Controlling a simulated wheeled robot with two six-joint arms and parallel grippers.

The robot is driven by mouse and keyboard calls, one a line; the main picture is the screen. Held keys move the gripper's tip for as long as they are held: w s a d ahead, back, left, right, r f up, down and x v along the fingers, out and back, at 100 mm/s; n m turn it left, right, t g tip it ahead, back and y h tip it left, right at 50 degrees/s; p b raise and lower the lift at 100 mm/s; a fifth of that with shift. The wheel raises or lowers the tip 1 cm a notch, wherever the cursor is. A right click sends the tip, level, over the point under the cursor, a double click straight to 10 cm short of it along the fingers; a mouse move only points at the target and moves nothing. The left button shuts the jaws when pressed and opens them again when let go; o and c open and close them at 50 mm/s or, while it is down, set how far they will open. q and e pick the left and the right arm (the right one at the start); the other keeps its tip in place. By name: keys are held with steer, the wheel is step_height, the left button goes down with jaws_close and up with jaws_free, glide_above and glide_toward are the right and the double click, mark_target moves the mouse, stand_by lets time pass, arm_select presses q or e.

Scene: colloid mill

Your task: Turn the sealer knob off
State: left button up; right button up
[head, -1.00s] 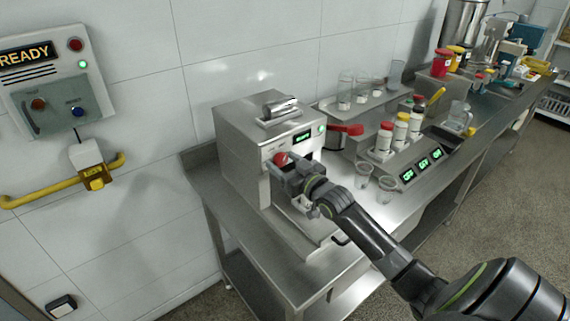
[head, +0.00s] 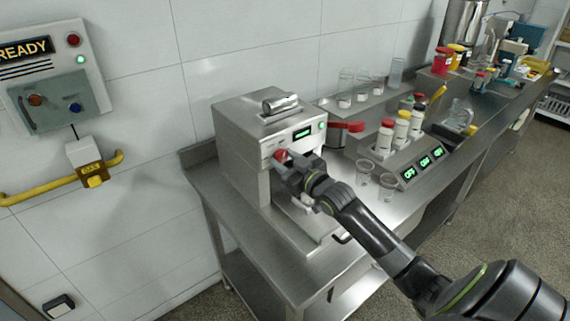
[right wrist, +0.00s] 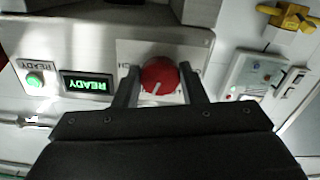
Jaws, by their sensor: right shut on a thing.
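The sealer is a steel box machine (head: 245,140) on the left end of the steel bench. Its front has a red round knob (head: 281,155), a small lit display and a green button. My right gripper (head: 288,166) is at the knob. In the right wrist view the red knob (right wrist: 160,76) sits between the two dark fingers (right wrist: 160,88), and the gripper is shut on it. The labels beside the knob are partly hidden by the fingers. My left gripper is not in view.
A green READY display (right wrist: 87,84) and a green button (right wrist: 35,80) are beside the knob. Clear cups (head: 365,170), capped bottles (head: 402,130) and a row of green OFF displays (head: 424,161) stand to the right. A wall panel (head: 55,85) hangs at the left.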

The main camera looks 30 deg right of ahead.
steer(key=n+b, duration=0.4)
steer(key=n, duration=0.1)
steer(key=shift+f+n, duration=0.2)
steer(key=shift+n, duration=0.1)
steer(key=n+b, duration=0.3)
steer(key=n, duration=0.2)
steer(key=n+b, duration=0.3)
steer(key=n, duration=0.2)
steer(key=shift+r+n, duration=0.15)
steer(key=shift+n, duration=0.25)
steer(key=n+b, duration=0.2)
steer(key=n, duration=0.3)
steer(key=shift+r, duration=0.1)
steer(key=o, duration=1)
